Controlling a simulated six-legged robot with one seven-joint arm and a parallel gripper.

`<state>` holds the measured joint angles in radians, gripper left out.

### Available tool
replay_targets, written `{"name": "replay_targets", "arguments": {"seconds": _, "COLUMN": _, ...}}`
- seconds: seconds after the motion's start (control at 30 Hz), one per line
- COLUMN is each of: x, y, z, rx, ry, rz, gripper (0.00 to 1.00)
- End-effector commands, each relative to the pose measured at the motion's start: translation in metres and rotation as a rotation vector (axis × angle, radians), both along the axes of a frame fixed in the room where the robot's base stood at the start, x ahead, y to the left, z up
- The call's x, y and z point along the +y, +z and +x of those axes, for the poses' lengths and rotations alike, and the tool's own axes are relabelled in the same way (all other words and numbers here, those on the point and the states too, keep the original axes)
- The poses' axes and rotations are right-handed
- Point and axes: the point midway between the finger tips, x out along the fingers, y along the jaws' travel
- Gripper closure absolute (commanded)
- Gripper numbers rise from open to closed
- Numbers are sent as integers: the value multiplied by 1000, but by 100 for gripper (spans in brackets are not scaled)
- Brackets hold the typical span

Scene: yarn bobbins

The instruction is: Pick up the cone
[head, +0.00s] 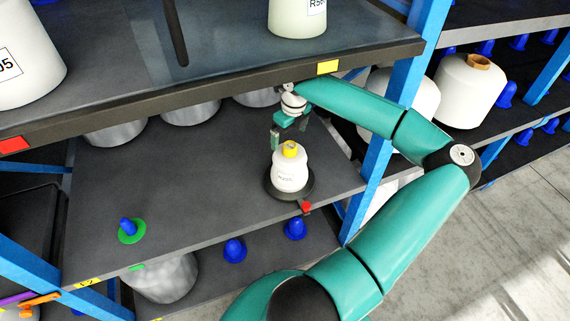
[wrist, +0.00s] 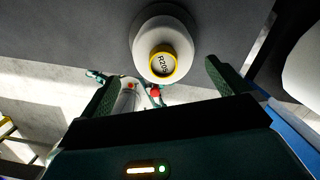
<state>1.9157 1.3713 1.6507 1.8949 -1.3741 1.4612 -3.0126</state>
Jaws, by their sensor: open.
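The cone (head: 290,170) is a white yarn bobbin with a yellow top. It stands upright on a dark round base (head: 272,190) on the middle shelf. In the wrist view the cone (wrist: 160,30) appears beyond the fingertips, with its yellow-rimmed end and a printed label facing the camera. My gripper (head: 290,130) is just above the cone in the head view. In the wrist view my gripper (wrist: 160,82) has its two green fingers wide apart, with nothing between them. The cone's far side is hidden.
The upper shelf edge (head: 220,96) runs close above my gripper. A blue post (head: 375,165) stands right of the cone. A blue peg on a green disc (head: 131,231) sits at left on the shelf. Silver cylinders (head: 190,112) are behind. The shelf between is clear.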

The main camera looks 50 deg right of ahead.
Motion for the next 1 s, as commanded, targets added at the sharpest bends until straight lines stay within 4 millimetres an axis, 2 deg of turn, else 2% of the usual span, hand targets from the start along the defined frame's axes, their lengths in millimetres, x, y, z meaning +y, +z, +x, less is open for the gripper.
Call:
{"name": "replay_targets", "arguments": {"seconds": 0.4, "x": -2, "y": -54, "z": 2, "rx": 3, "ry": -2, "rz": 1, "gripper": 0}}
{"name": "replay_targets", "arguments": {"seconds": 0.5, "x": -2, "y": -61, "z": 3, "rx": 2, "ry": -4, "rz": 2, "gripper": 0}}
{"name": "replay_targets", "arguments": {"seconds": 0.7, "x": -2, "y": -61, "z": 5, "rx": 1, "ry": -4, "rz": 2, "gripper": 0}}
{"name": "replay_targets", "arguments": {"seconds": 0.77, "x": -2, "y": -61, "z": 6, "rx": 1, "ry": -4, "rz": 2, "gripper": 10}}
{"name": "replay_targets", "arguments": {"seconds": 1.0, "x": -2, "y": -61, "z": 7, "rx": 0, "ry": -4, "rz": 0, "gripper": 57}}
